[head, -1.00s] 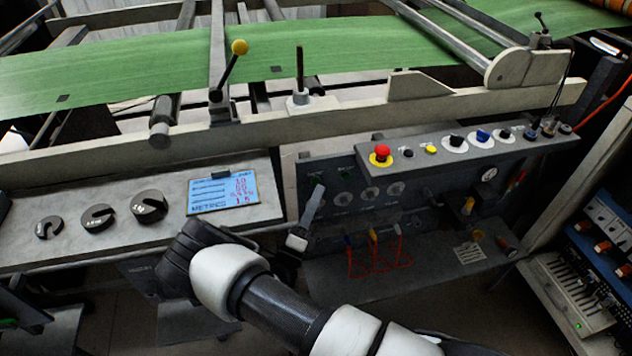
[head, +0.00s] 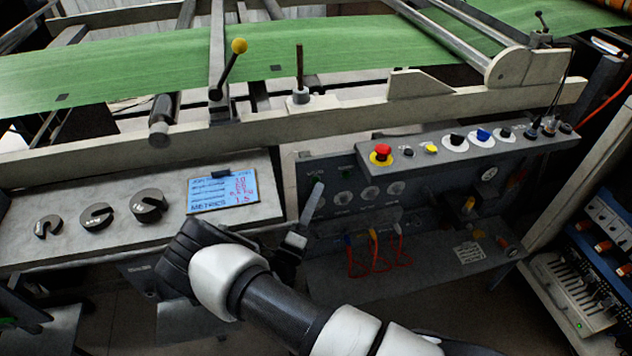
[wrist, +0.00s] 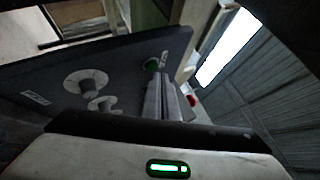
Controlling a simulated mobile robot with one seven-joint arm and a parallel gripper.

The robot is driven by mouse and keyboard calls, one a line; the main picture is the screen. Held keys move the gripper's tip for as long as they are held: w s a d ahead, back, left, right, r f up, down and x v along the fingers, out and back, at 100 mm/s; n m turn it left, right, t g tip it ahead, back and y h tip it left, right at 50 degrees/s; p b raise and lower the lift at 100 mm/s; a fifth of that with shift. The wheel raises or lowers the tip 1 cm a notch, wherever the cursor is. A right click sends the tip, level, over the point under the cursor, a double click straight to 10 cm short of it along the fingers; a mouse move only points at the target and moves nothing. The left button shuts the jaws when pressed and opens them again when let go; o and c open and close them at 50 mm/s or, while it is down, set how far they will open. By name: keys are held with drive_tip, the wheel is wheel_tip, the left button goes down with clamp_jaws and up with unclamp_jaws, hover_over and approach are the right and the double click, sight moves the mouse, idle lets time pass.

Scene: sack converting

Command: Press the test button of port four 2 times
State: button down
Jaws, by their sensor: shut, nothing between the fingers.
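The dark port panel (head: 333,222) stands upright below the control box, with several round pale ports such as one port (head: 370,193). The port numbers are too small to read, so I cannot tell which is port four. A small green button (head: 345,173) shows near the panel's top. In the wrist view, a green button (wrist: 152,65) sits right at the fingertips, and pale round ports (wrist: 85,82) lie to the left. My gripper (head: 318,186) is shut and empty, its tips at the panel's upper left. I cannot tell whether they touch the button.
A red mushroom button (head: 382,153) and several knobs sit on the control box above the panel. Red cables (head: 373,262) hang below. A blue display (head: 222,192) and black dials (head: 149,206) are on the left console. Green sheet (head: 340,48) runs across the back.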

drive_tip(key=shift+w+a, duration=0.15)
drive_tip(key=shift+w, duration=0.4)
idle(0.7)
drive_tip(key=shift+s, duration=0.15)
drive_tip(key=shift+s+d, duration=0.25)
drive_tip(key=shift+s, duration=0.4)
drive_tip(key=shift+s, duration=0.1)
drive_tip(key=s, duration=0.2)
drive_tip(key=s+d+p, duration=0.1)
drive_tip(key=s, duration=0.1)
drive_tip(key=shift+s+d+p, duration=0.15)
drive_tip(key=shift+s+p, duration=0.15)
drive_tip(key=shift+s, duration=0.1)
idle(0.7)
